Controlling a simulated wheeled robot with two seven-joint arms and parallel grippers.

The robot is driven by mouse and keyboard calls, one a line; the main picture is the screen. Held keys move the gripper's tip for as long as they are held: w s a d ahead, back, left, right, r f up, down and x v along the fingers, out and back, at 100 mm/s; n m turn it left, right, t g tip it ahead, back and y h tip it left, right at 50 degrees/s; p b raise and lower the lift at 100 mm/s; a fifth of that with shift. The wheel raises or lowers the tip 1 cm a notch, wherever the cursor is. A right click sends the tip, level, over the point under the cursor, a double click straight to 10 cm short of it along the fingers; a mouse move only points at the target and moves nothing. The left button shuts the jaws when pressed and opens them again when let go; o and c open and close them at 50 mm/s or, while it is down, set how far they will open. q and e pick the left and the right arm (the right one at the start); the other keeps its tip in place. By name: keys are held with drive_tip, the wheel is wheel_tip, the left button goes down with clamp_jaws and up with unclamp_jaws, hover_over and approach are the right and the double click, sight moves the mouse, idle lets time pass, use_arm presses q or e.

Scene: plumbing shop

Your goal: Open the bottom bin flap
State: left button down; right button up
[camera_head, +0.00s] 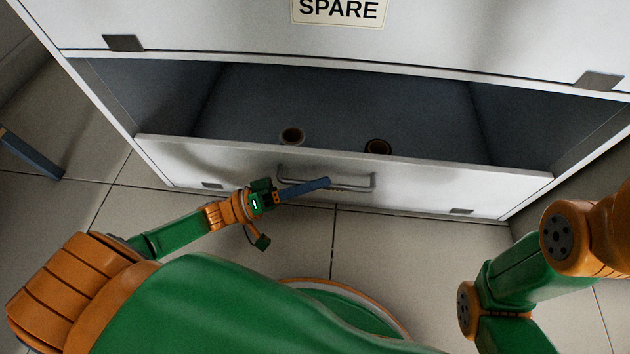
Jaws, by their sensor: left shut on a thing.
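The bottom bin flap (420,182) is a white panel at the foot of the cabinet. It stands open, its top edge leaning out toward me with a wide dark gap above it. A grey bar handle (372,181) sits at the middle of its front. My left gripper (318,185), with blue fingers, is shut on this handle at its left part. The fingers cover some of the handle and the exact contact is hard to see. My right arm comes in at the right, but its gripper is out of view.
The closed flap above bears a SPARE label (340,10). Tiled floor (450,240) is clear before the cabinet. A blue bar (35,155) stands at far left.

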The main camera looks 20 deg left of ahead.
use_arm(q)
drive_tip(key=shift+s, duration=0.15)
idle(0.8)
drive_tip(key=shift+s+d+f+p, duration=0.2)
drive_tip(key=shift+s+p, duration=0.1)
drive_tip(key=shift+s, duration=0.15)
drive_tip(key=shift+s+d+f+p, duration=0.15)
drive_tip(key=shift+s+p, duration=0.1)
drive_tip(key=shift+s, duration=0.2)
drive_tip(key=shift+s+d+f+b, duration=0.2)
drive_tip(key=shift+s+d+f, duration=0.05)
drive_tip(key=shift+s+f, duration=0.8)
drive_tip(key=shift+s+d+f+b, duration=0.2)
drive_tip(key=shift+s+d+f, duration=0.05)
drive_tip(key=shift+s+f, duration=0.8)
drive_tip(key=shift+r, duration=0.1)
drive_tip(key=c, duration=0.9)
unclamp_jaws()
drive_tip(key=shift+s, duration=0.1)
